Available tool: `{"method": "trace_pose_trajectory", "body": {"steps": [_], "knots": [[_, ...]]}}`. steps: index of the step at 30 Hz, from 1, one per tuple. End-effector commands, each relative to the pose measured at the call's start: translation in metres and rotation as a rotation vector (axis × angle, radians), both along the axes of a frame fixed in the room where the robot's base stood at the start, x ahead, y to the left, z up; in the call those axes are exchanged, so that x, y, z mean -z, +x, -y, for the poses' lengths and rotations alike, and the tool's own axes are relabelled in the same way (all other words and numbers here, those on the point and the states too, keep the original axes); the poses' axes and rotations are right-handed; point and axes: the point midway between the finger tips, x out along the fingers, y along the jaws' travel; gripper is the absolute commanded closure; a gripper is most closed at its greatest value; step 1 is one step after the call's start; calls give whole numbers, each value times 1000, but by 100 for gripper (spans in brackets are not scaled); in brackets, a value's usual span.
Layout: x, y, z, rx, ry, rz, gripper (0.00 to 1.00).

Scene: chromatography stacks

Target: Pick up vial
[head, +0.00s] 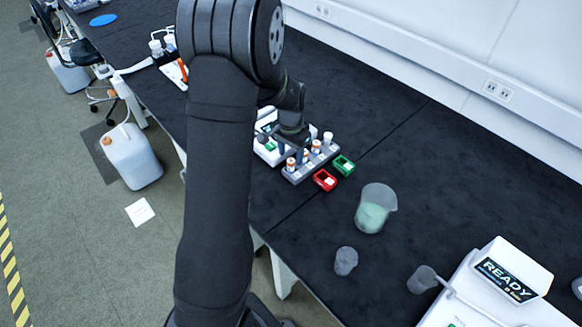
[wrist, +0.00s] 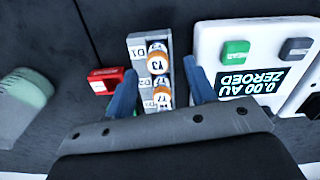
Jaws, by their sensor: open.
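My gripper (wrist: 159,66) is open, its two blue fingers on either side of a grey rack (wrist: 137,45) in the wrist view. Orange-and-white vials stand in a row in the rack. One vial marked 13 (wrist: 158,62) is farther up the picture. Another vial (wrist: 161,97) is nearer my palm, between the fingers. Labels D1 and D2 show on the rack's edge. Whether a finger touches a vial or the rack I cannot tell. In the head view my gripper (head: 292,138) is over the rack (head: 297,178), partly hiding it and the vials.
A white instrument (wrist: 208,40) reading "0.00 AU ZEROED" stands right beside the rack in the wrist view. A beaker of green liquid (head: 372,215) stands farther right.

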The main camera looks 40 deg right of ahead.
Motion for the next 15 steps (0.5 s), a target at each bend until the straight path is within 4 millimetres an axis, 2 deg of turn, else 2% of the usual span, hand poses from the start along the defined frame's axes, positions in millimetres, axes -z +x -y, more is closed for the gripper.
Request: {"method": "trace_pose_trajectory", "body": {"steps": [3,6,15], "knots": [[21,-4,-2,1,5,-3,50],[32,-3,-1,0,2,-2,50],[39,-3,-1,0,0,-1,50]]}}
